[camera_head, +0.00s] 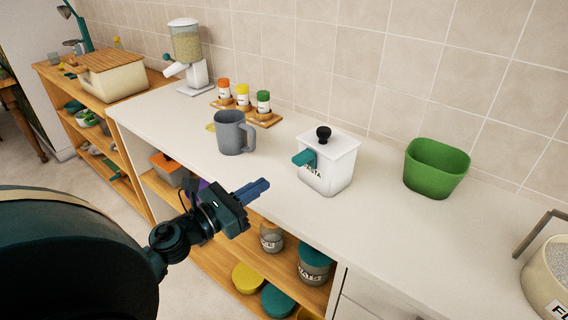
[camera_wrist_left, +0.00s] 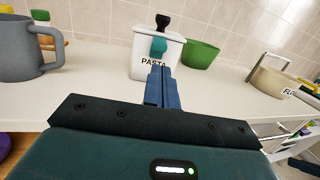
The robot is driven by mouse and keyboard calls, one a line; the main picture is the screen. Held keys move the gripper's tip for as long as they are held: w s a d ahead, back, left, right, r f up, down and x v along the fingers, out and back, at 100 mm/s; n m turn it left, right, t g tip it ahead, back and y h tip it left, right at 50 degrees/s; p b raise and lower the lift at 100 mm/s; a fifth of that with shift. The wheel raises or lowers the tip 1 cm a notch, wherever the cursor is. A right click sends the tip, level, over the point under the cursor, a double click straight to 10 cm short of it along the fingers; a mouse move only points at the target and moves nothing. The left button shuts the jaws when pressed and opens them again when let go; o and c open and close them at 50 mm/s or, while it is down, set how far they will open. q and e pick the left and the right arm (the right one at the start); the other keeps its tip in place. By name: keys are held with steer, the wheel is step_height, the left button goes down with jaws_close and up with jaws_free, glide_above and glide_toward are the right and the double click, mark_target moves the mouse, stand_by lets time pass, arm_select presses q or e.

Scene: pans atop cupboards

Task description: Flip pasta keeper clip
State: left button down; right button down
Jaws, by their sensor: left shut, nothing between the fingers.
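The pasta keeper (camera_head: 326,172) is a white box labelled PASTA with a black knob on its lid, standing upright on the counter. Its teal clip (camera_head: 304,158) sticks out from the front, near the top. In the left wrist view the keeper (camera_wrist_left: 143,66) stands straight ahead, with the clip (camera_wrist_left: 158,47) just above my fingertips in the picture. My left gripper (camera_head: 266,184) is shut and empty, in front of the keeper and apart from it in the head view. It also shows in the left wrist view (camera_wrist_left: 160,70).
A grey mug (camera_head: 231,134) stands left of the keeper, and a green pot (camera_head: 436,168) stands to its right. A spice rack (camera_head: 262,117) and a dispenser (camera_head: 187,48) are further back. The counter front edge (camera_head: 270,208) lies below my left gripper. Clear counter surrounds the keeper.

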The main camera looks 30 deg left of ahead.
mark_target(295, 160)
arm_select(q)
steer(key=p+x, duration=0.2)
steer(key=x, duration=0.5)
steer(key=shift+r, duration=0.1)
steer(key=shift+w+d, duration=0.15)
steer(key=shift+w, duration=0.3)
arm_select(e)
steer(key=shift+d+m+h, duration=0.3)
steer(key=shift+d+h, duration=0.1)
steer(key=shift+d, duration=0.25)
arm_select(q)
steer(key=shift+w+d+r+p, duration=0.15)
steer(key=shift+w+r+p, duration=0.3)
steer(key=shift+w, duration=0.2)
arm_select(e)
steer(key=shift+r, duration=0.15)
arm_select(q)
steer(key=shift+s, duration=0.1)
